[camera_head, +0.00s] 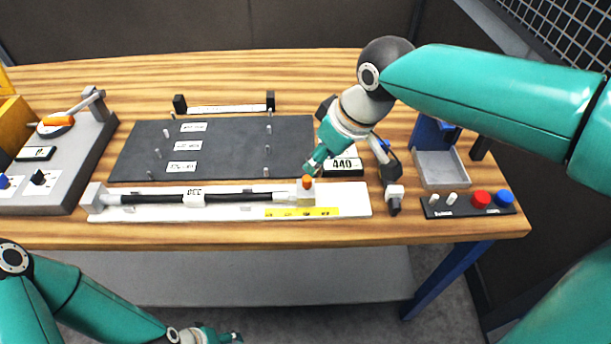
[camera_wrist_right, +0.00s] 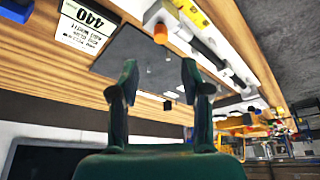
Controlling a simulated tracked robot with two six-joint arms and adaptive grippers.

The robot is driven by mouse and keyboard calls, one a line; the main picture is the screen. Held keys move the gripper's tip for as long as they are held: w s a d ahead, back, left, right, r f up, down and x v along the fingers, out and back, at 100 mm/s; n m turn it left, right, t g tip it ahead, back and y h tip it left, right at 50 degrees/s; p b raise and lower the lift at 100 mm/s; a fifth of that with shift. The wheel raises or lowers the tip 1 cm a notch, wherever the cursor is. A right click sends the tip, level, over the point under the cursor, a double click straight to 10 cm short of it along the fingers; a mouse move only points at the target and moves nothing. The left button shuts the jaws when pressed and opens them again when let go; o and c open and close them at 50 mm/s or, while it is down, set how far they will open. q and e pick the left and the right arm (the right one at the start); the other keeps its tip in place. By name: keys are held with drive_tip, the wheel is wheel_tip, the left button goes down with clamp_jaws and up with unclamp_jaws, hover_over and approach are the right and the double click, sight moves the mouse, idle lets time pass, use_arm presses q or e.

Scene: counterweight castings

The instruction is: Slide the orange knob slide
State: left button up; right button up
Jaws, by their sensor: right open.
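The orange knob (camera_head: 307,183) sits on top of a pale slide block (camera_head: 306,199) at the right end of a black rod (camera_head: 240,197), on a long white base (camera_head: 350,200). The knob also shows in the right wrist view (camera_wrist_right: 160,33), beyond my fingertips. My right gripper (camera_head: 313,164) is just above and behind the knob. In the right wrist view its two fingers (camera_wrist_right: 160,75) stand apart with nothing between them. I cannot tell from the head view whether a finger touches the knob. My left gripper (camera_head: 222,337) is low at the bottom edge, partly cut off, away from the table.
A yellow marked strip (camera_head: 325,212) lies along the base's front. A dark panel with pegs (camera_head: 225,160) lies behind. A "440" display (camera_head: 343,165) and a dark tool with a white part (camera_head: 394,192) are near my right gripper. A button box (camera_head: 467,206) is right.

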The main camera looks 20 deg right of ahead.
sight(307, 178)
drive_tip(key=x, duration=1)
drive_tip(key=shift+w+f, duration=0.1)
drive_tip(key=shift+f, duration=0.05)
clamp_jaws()
